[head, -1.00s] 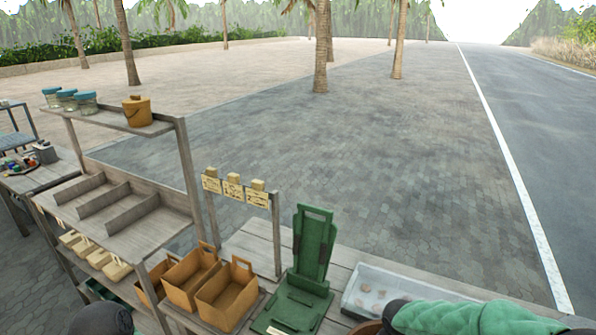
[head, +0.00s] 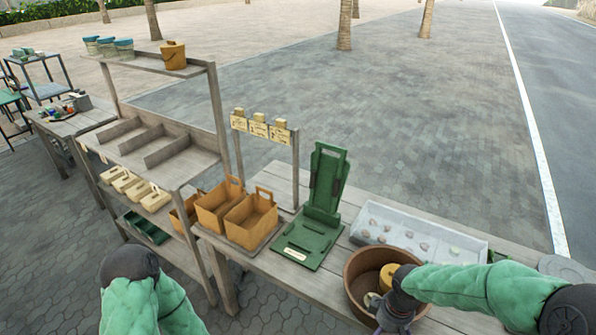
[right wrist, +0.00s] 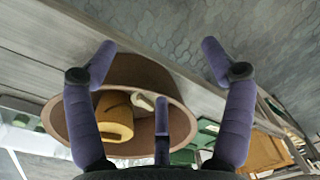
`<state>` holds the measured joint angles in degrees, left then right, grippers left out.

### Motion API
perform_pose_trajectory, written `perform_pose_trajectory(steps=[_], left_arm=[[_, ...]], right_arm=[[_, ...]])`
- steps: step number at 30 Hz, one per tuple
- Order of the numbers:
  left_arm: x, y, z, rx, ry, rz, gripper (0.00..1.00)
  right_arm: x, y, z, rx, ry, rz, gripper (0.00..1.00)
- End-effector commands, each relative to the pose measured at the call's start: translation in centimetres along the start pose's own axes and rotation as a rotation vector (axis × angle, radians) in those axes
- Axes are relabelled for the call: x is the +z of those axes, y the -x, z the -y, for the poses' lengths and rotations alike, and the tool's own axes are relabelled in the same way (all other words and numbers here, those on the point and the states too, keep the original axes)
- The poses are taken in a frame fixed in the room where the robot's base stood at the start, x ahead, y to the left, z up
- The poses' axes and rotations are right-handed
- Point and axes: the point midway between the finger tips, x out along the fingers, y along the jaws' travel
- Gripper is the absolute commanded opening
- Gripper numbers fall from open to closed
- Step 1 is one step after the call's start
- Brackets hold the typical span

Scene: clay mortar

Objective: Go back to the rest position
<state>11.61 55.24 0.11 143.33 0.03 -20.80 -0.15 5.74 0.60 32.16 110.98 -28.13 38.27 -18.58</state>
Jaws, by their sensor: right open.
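My right gripper (head: 394,306) is at the brown bowl (head: 358,262) on the table, in the head view at lower right. In the right wrist view its fingers (right wrist: 160,75) are spread wide and hold nothing. The brown bowl (right wrist: 150,70) shows beyond and between them, with a yellow-tan round piece (right wrist: 114,117) and a small pale piece inside. The round piece also shows in the head view (head: 388,276), partly hidden by my right arm. My left arm comes in at the lower left of the head view; its gripper is out of the picture.
The wooden table (head: 262,294) carries a green stand (head: 312,232), a pale tray with several small pieces (head: 455,238) and orange-brown carriers (head: 250,220). A sign frame (head: 296,165) and a tall shelf (head: 214,110) rise behind and left. Open paving lies beyond.

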Motion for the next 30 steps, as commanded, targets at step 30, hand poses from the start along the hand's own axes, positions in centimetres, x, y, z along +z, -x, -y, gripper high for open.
perform_pose_trajectory(steps=[30], left_arm=[[0.1, 0.0, 0.0, 0.000, 0.000, 0.002, 0.32]], right_arm=[[0.4, -18.8, 14.3, -0.297, -0.679, -0.107, 0.82]])
